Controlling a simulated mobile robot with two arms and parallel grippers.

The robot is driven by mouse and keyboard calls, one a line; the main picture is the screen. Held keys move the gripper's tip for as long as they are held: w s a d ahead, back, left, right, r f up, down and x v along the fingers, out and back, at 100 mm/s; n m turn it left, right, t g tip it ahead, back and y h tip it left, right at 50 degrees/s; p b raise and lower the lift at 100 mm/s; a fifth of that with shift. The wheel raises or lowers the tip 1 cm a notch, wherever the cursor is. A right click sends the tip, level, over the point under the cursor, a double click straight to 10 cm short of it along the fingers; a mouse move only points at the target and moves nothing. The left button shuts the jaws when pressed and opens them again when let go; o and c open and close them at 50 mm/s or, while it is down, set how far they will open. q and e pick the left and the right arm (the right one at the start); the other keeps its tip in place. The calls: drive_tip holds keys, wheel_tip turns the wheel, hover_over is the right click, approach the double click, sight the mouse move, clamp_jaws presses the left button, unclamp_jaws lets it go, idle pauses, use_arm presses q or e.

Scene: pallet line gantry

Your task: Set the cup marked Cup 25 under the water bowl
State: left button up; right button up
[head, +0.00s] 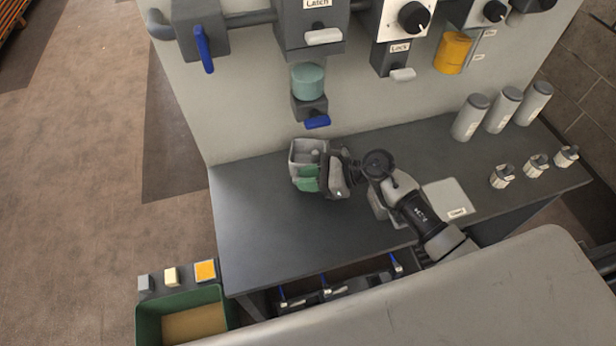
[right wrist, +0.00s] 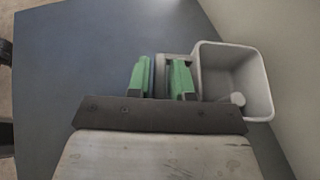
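A pale grey, square, open-topped cup (head: 297,158) is at the back left of the dark counter; no mark on it is readable. It also shows in the right wrist view (right wrist: 262,85), with a small pale round thing inside. My right gripper (head: 308,178) is at its near side. The green-padded fingers (right wrist: 163,80) are on either side of the cup's handle; whether they press on it is unclear. A teal round vessel (head: 308,80), perhaps the water bowl, is on the wall above the cup, over a valve with a blue lever (head: 317,122). My left gripper is not in view.
Several grey-capped cylinders (head: 470,117) and small pale fittings (head: 502,176) stand on the right of the counter (head: 260,240). A pale plate (head: 447,200) lies by my right arm. A green bin (head: 150,325) is below left. The counter's front left is clear.

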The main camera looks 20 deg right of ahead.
drive_tip(key=shift+o, duration=1.4)
drive_tip(key=shift+r, duration=0.15)
drive_tip(key=b+v, duration=0.2)
drive_tip(key=v, duration=1)
